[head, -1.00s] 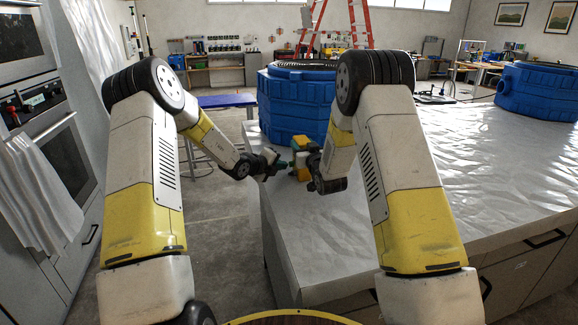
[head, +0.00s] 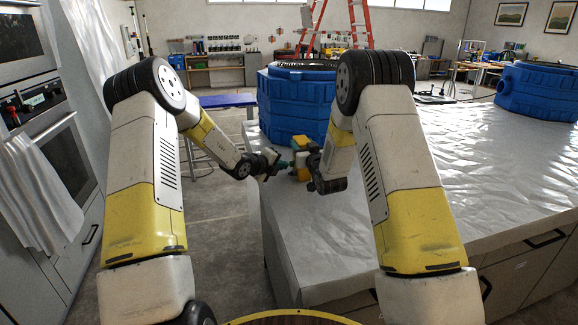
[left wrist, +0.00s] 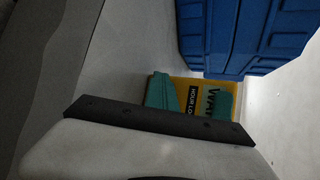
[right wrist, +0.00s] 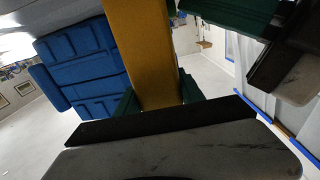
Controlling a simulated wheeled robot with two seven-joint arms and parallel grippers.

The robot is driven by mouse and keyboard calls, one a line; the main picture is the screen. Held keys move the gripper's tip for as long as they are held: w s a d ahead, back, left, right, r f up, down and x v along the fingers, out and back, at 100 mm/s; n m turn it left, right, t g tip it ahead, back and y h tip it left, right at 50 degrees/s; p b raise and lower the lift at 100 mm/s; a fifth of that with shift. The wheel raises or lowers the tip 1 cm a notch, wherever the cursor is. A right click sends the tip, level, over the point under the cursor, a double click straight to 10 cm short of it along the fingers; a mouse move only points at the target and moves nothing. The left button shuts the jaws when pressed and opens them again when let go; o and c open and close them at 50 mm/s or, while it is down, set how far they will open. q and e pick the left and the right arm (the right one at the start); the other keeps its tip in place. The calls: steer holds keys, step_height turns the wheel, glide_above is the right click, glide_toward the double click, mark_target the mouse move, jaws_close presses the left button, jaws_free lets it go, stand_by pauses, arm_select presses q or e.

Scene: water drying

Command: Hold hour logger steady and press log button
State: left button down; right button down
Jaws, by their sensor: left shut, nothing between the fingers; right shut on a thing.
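The hour logger (head: 301,160) is a yellow block held just above the left edge of the covered table. My right gripper (head: 309,164) is shut on it. The right wrist view shows its yellow body (right wrist: 145,45) between the green fingers. My left gripper (head: 283,165) is shut and empty, close to the logger's left side. In the left wrist view, its teal fingertips (left wrist: 192,98) lie in front of the logger's yellow face (left wrist: 202,85), where parts of dark lettering show. The fingertips cover part of that face. I cannot make out the log button or tell whether a fingertip touches the logger.
The table (head: 420,210) has a shiny pale cover, mostly clear near my arms. A large blue tub (head: 292,100) stands just behind the logger, and another blue tub (head: 540,92) stands at the far right. Open floor (head: 228,220) lies left of the table.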

arm_select(q)
steer(key=shift+s+a, duration=0.25)
steer(key=shift+a, duration=0.5)
steer(key=shift+s+a, duration=0.25)
steer(key=shift+a, duration=0.55)
steer(key=shift+s+a, duration=0.3)
steer(key=shift+a, duration=0.5)
steer(key=shift+s+a, duration=0.25)
steer(key=shift+a, duration=0.55)
arm_select(e)
steer(key=c, duration=0.6)
jaws_free()
steer(key=shift+c, duration=0.2)
